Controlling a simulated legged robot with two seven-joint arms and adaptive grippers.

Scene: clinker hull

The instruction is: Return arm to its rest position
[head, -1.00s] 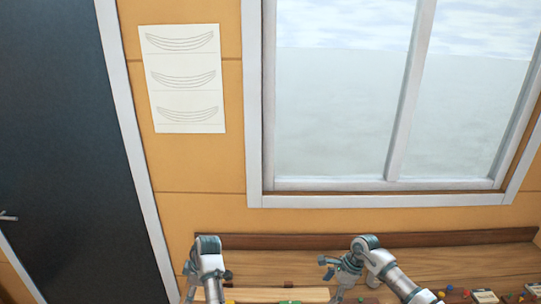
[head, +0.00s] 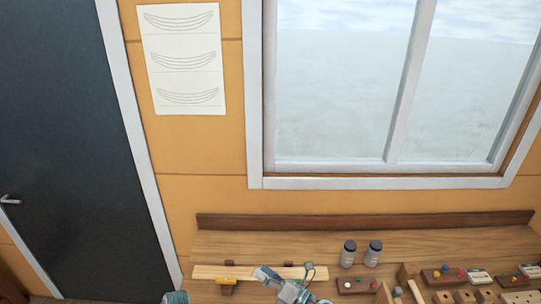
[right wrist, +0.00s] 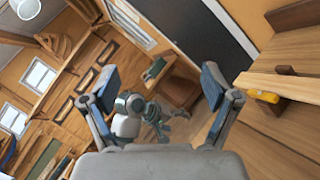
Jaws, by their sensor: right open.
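My right gripper (head: 287,278) is at the bottom of the head view, in front of the long bench. In the right wrist view its two blue-tipped fingers (right wrist: 158,87) stand wide apart with nothing between them. Part of my left arm shows as a teal joint at the bottom left edge of the head view. In the right wrist view a white and teal arm of mine shows beyond the fingers, but its jaws are too small to read.
The wooden bench (head: 440,240) runs below the window. A dark door (head: 65,140) is at left.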

